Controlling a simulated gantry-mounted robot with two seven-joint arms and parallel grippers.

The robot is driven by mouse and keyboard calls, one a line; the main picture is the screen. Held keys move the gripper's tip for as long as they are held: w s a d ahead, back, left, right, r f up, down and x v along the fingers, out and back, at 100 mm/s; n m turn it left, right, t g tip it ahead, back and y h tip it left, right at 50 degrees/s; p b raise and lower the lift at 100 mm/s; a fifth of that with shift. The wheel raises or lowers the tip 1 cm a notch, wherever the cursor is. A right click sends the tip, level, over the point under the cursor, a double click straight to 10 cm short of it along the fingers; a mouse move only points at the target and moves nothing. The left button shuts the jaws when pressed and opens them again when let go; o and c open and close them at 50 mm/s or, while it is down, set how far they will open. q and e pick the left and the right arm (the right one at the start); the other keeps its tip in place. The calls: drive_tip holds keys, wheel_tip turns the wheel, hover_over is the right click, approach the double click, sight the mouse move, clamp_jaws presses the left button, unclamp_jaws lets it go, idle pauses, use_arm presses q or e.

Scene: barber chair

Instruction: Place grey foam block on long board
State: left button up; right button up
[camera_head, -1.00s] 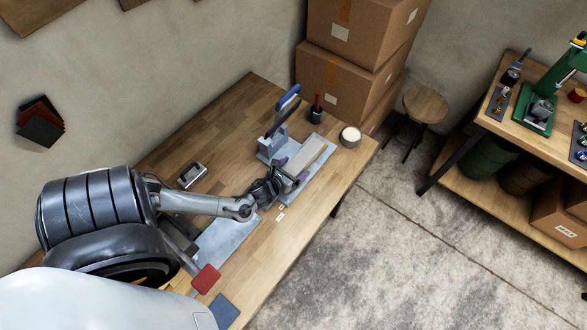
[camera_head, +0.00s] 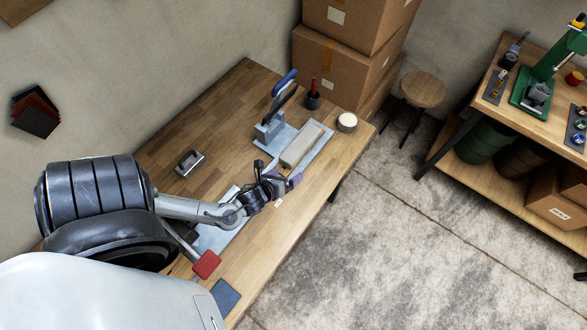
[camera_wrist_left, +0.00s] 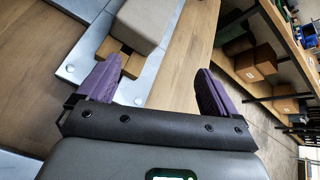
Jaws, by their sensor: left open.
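The grey foam block (camera_head: 302,146) is a long pale bar lying on a light blue-grey plate (camera_head: 322,149) near the far right end of the bench. In the left wrist view the block (camera_wrist_left: 150,18) rests at the top, with a wooden piece (camera_wrist_left: 116,59) showing under its near end. I cannot tell whether this wood is the long board. My left gripper (camera_head: 282,179) is open, with purple fingertips, just short of the block's near end. It is empty and apart from the block; its spread fingers also show in the left wrist view (camera_wrist_left: 153,88).
A blue-handled press (camera_head: 272,118) stands behind the block. A dark cup with a red-handled tool (camera_head: 313,98) and a round white-topped tin (camera_head: 347,122) stand beyond it. A small metal object (camera_head: 190,163) lies at left. Red (camera_head: 206,264) and blue (camera_head: 224,297) pads lie near the front.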

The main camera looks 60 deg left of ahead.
use_arm(q)
drive_tip(key=d+n, duration=0.2)
drive_tip(key=d+n+g+h, duration=0.1)
drive_tip(key=d+n, duration=0.1)
drive_tip(key=d+n+g, duration=0.1)
drive_tip(key=d+n, duration=0.1)
drive_tip(key=shift+s+d+r+h, duration=0.1)
drive_tip(key=shift+d+r+h, duration=0.05)
drive_tip(key=shift+r+h, duration=0.2)
drive_tip(key=s+d+r+n+g+h, duration=0.3)
drive_tip(key=s+d+r+n+g, duration=0.2)
drive_tip(key=d+r+n, duration=0.6)
drive_tip(key=shift+s+d+r+n, duration=0.5)
drive_tip(key=shift+r+n, duration=0.65)
drive_tip(key=shift+n, duration=2.45)
drive_tip(key=shift+s+a+r, duration=0.1)
wheel_tip(320, 180, up, 12)
drive_tip(key=p, duration=1.1)
drive_tip(key=shift+f+p, duration=0.2)
drive_tip(key=shift+p, duration=0.15)
drive_tip(key=shift+f, duration=0.15)
drive_tip(key=shift+c, duration=0.2)
